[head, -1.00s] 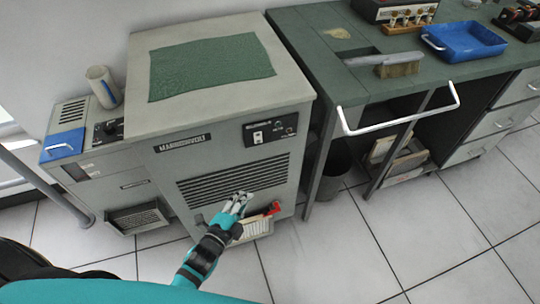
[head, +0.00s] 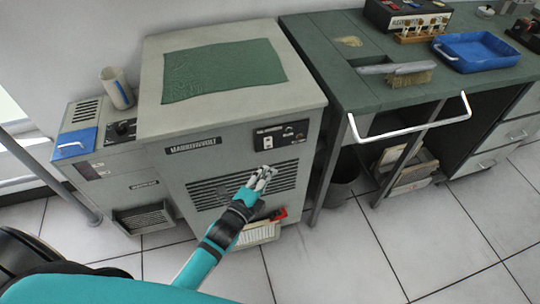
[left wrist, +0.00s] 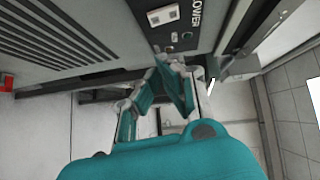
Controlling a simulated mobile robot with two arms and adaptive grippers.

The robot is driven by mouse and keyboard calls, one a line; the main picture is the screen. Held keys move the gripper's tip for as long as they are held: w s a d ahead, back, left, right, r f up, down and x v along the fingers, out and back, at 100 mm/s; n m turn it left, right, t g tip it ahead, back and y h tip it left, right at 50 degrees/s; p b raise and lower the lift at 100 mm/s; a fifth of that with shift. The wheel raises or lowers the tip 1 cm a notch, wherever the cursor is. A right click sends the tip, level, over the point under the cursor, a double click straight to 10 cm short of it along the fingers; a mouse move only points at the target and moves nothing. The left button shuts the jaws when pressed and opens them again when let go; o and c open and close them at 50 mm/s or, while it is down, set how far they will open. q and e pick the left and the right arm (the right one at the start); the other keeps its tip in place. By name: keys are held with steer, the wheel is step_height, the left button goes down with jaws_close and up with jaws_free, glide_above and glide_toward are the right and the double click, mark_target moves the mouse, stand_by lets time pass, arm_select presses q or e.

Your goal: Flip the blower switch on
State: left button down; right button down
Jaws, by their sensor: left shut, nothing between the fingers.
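The blower switch (head: 267,142) is a small white rocker on a black panel (head: 296,131) at the upper right of the grey cabinet's front. In the left wrist view the white switch (left wrist: 163,16) sits beside the partly cut-off lettering "LOWER". My left gripper (head: 266,172) is shut and empty, in front of the vent slats and just below the switch in the head view. In the left wrist view its fingertips (left wrist: 172,60) are near the panel and appear apart from the switch. I cannot tell the switch's position. My right gripper is not in view.
The grey cabinet (head: 152,117) has a green mat (head: 225,70) on top. A green workbench (head: 350,85) with a white rail (head: 410,130) stands to the right. Open tiled floor lies in front.

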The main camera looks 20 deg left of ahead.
mark_target(268, 143)
arm_select(q)
steer(key=w+a, duration=0.1)
steer(key=w, duration=0.6)
steer(key=shift+a+f, duration=0.2)
steer(key=shift+f, duration=0.25)
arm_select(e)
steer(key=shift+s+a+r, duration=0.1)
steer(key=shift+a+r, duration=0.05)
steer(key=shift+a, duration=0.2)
arm_select(q)
steer(key=shift+w, duration=0.1)
steer(key=shift+w+a+f+m+t+b, duration=0.25)
steer(key=shift+f+b, duration=0.3)
steer(key=shift+b, duration=0.65)
steer(key=shift+r+p, duration=0.45)
steer(key=shift+p, duration=0.1)
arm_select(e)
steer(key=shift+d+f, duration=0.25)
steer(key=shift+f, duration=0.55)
arm_select(q)
steer(key=shift+f, duration=0.1)
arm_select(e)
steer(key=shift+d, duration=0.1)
